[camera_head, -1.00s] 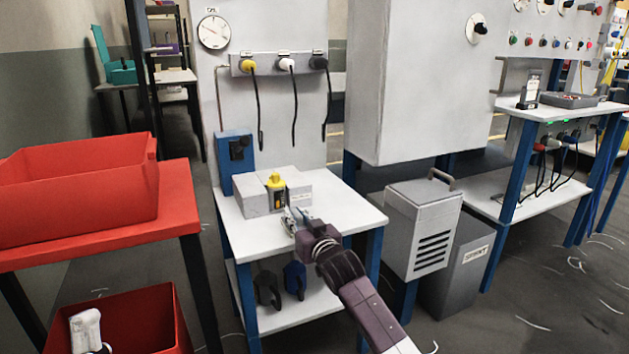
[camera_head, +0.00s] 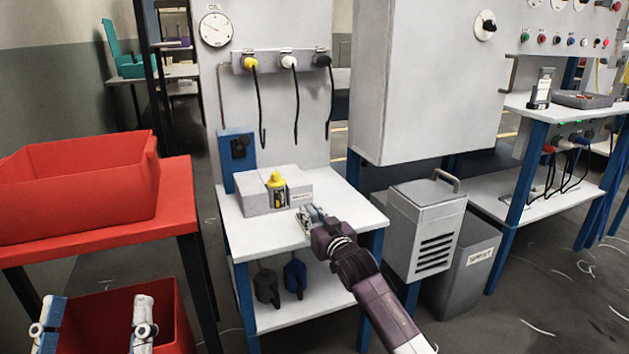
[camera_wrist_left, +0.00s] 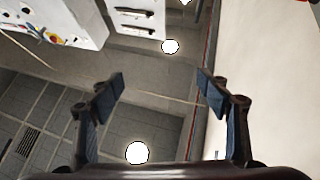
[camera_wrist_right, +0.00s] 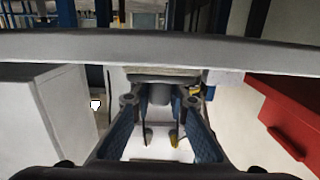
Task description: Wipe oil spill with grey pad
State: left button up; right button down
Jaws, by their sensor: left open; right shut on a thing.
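My right gripper (camera_head: 308,217) is at the top of the white table (camera_head: 262,238), to the right of the pale boxes. In the right wrist view its fingers (camera_wrist_right: 161,100) are shut on a grey block-like thing (camera_wrist_right: 160,92), which I take to be the grey pad. In the head view the pad is mostly hidden by the gripper. I cannot make out an oil spill on the visible table top. My left gripper (camera_head: 95,322) is open and empty in front of the lower red bin; its spread fingers (camera_wrist_left: 160,88) also show in the left wrist view.
Pale boxes (camera_head: 262,202) with a yellow-topped bottle (camera_head: 277,188) stand on the table. Dark cans (camera_head: 295,275) stand on its lower shelf. A red bin (camera_head: 80,185) is at left, another red bin (camera_head: 172,315) below. A vented grey box (camera_head: 427,235) and grey bin (camera_head: 470,265) are at right.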

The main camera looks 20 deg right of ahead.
jog(key=shift+d, duration=0.6)
jog(key=shift+p, duration=0.35)
jog(key=shift+r, duration=0.7)
jog(key=shift+r+p, duration=0.45)
jog(key=shift+p, duration=0.15)
jog(key=shift+r+p, duration=0.5)
pick_arm(q)
jog(key=shift+w+a+f+g+y+p, duration=0.55)
jog(key=shift+w+f+g+y, duration=1.05)
jog(key=shift+f+g, duration=5.7)
pick_arm(e)
jog(key=shift+r, duration=0.5)
jog(key=shift+r+p, duration=0.4)
jog(key=shift+r, duration=0.1)
jog(key=shift+r+p, duration=0.95)
pick_arm(q)
jog(key=s+a+f+g+y, duration=0.1)
jog(key=s+a+f+g, duration=0.1)
jog(key=s+f, duration=0.6)
jog(key=s+a+f+n+g+y, duration=0.1)
jog(key=s+a+f+g, duration=0.2)
jog(key=s+f, duration=0.5)
jog(key=shift+a+f+g+y+p, duration=0.3)
jog(key=shift+a+f+y+p, duration=0.15)
jog(key=shift+f, duration=0.6)
pick_arm(e)
jog(key=shift+r, duration=0.4)
